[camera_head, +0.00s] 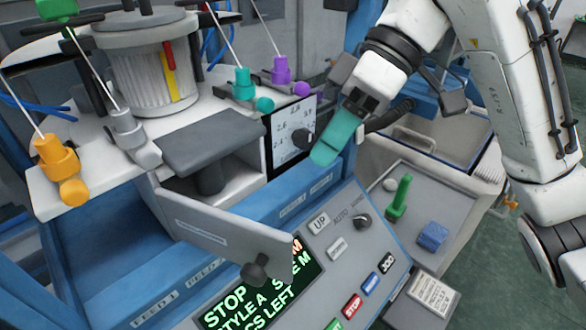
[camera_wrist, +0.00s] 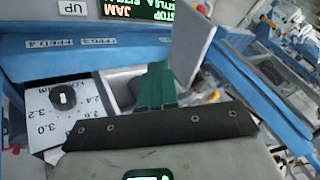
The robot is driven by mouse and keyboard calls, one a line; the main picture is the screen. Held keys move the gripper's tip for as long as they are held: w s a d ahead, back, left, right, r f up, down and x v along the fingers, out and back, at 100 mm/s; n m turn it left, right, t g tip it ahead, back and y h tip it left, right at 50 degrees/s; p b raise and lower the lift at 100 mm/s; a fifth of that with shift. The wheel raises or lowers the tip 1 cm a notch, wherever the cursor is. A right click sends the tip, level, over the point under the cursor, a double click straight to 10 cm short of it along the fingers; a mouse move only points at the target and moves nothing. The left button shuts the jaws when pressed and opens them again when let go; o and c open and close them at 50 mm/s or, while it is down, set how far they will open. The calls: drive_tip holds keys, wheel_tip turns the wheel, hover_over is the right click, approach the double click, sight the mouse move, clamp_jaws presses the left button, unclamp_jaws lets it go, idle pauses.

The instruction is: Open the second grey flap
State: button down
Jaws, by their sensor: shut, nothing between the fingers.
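A grey flap (camera_head: 215,232) with a black knob (camera_head: 256,270) stands swung out from an open compartment (camera_head: 225,183) in the machine's front. Its outer face carries a label too small to read. In the wrist view the flap (camera_wrist: 188,62) stands out beyond the compartment (camera_wrist: 118,92). My gripper (camera_head: 324,153) has teal fingers, shut and empty. It is right of the flap, in front of the dial panel's right edge and apart from the knob. The fingers (camera_wrist: 155,75) also show in the wrist view. I cannot tell which flap in the row is the second.
A dial panel (camera_head: 283,150) is right of the compartment. Below is a control panel (camera_head: 290,305) with a lit display reading STOP. A tray (camera_head: 408,235) at right holds a green tool (camera_head: 400,198) and a blue block (camera_head: 433,236). Yarn guides and a white drum (camera_head: 150,78) stand above.

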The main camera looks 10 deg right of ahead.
drive_tip(key=s+a+f+p, duration=0.1)
drive_tip(key=s+a+f, duration=0.3)
drive_tip(key=a+f, duration=0.3)
drive_tip(key=shift+s+a+f+p, duration=0.25)
drive_tip(key=shift+s+a+p, duration=0.1)
drive_tip(key=shift+s+p, duration=0.05)
drive_tip(key=shift+s+a, duration=0.1)
drive_tip(key=shift+a, duration=0.05)
